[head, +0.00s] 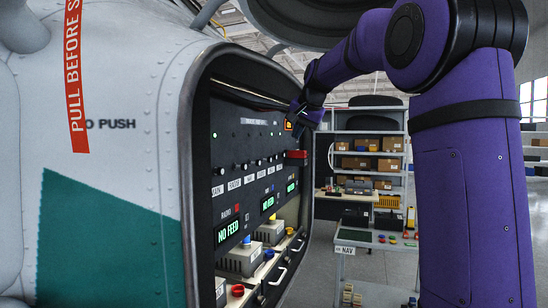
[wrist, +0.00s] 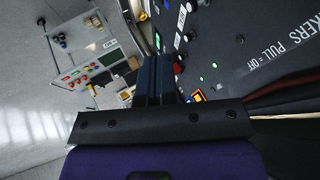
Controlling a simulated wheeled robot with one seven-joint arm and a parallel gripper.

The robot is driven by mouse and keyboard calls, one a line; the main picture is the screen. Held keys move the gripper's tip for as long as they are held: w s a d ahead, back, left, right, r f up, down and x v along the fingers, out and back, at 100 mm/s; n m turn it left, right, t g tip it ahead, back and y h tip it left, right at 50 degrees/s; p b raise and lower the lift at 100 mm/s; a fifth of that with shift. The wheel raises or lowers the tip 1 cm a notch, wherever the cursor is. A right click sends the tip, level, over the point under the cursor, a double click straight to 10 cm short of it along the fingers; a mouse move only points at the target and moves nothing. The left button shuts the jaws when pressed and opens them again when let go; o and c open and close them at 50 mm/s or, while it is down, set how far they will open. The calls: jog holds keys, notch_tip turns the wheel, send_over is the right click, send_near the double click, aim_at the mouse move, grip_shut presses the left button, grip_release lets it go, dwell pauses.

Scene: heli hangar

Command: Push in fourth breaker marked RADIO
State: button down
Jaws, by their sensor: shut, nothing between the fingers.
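The breaker panel (head: 232,120) is set in the open bay of the grey-white aircraft. A row of black breaker knobs (head: 245,166) runs along it with small white labels beneath. The labels are too small to read surely, so I cannot tell which knob is marked RADIO. My gripper (head: 297,118) is at the far right end of the panel, beside an orange-framed indicator (head: 289,126). Contact with the panel cannot be judged.
A green display reading NO FEED (head: 228,231) sits low on the panel, above grey boxes (head: 240,259) on a ledge. A red handle (head: 297,154) sticks out near my gripper. A trolley marked NAV (head: 345,250) and loaded shelves (head: 365,150) stand behind.

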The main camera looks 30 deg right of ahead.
jog(key=w+a+f, duration=0.2)
jog(key=w+f, duration=0.6)
jog(key=w, duration=0.1)
dwell(0.3)
jog(key=shift+w, duration=0.15)
